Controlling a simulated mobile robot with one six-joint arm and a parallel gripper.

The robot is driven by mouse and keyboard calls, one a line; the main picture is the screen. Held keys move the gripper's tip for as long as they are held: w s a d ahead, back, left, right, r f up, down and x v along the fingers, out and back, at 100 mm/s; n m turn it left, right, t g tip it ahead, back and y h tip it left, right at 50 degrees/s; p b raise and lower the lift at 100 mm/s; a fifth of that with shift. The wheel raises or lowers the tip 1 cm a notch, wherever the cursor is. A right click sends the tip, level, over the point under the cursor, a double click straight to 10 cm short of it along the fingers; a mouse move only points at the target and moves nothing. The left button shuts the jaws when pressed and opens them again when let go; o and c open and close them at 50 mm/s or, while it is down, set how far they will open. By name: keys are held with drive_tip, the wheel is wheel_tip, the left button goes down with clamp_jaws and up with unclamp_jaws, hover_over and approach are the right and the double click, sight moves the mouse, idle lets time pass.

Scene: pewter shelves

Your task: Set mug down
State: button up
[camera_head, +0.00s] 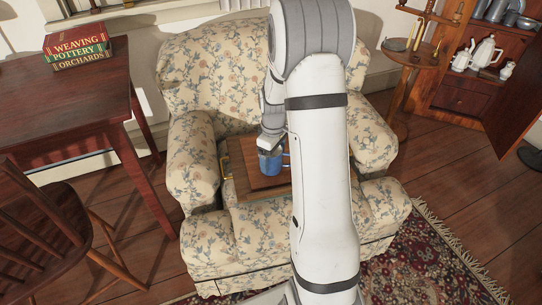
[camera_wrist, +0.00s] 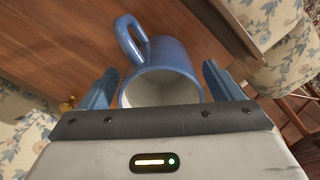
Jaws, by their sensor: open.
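The blue mug (camera_head: 270,163) is on a brown wooden board (camera_head: 244,162) that lies on the seat of the floral armchair. In the wrist view the mug (camera_wrist: 172,55) has a pale inside, and its handle points up and left. My gripper (camera_wrist: 160,88) is open, with one blue finger on each side of the mug and small gaps showing. In the head view my gripper (camera_head: 268,150) is over the mug and partly hidden by my arm. Whether the mug's base rests fully on the board is hard to see.
The floral armchair (camera_head: 215,75) has raised arms on both sides of the board. A dark red table (camera_head: 70,95) with stacked books (camera_head: 77,47) stands at left, beside a wooden chair (camera_head: 45,235). A small round stand (camera_head: 415,55) and an open cabinet (camera_head: 470,95) are at right.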

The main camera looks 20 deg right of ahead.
wheel_tip(320, 180, up, 12)
drive_tip(key=p, duration=0.3)
drive_tip(key=s+a+r+m, duration=0.2)
drive_tip(key=s+a, duration=0.2)
drive_tip(key=s, duration=0.3)
drive_tip(key=s+a+r+m, duration=0.2)
drive_tip(key=s+a+r, duration=0.1)
drive_tip(key=s, duration=0.4)
drive_tip(key=s+a+r+m+t, duration=0.1)
drive_tip(key=s+a+r+m, duration=0.2)
drive_tip(key=s+a, duration=0.2)
drive_tip(key=s, duration=0.3)
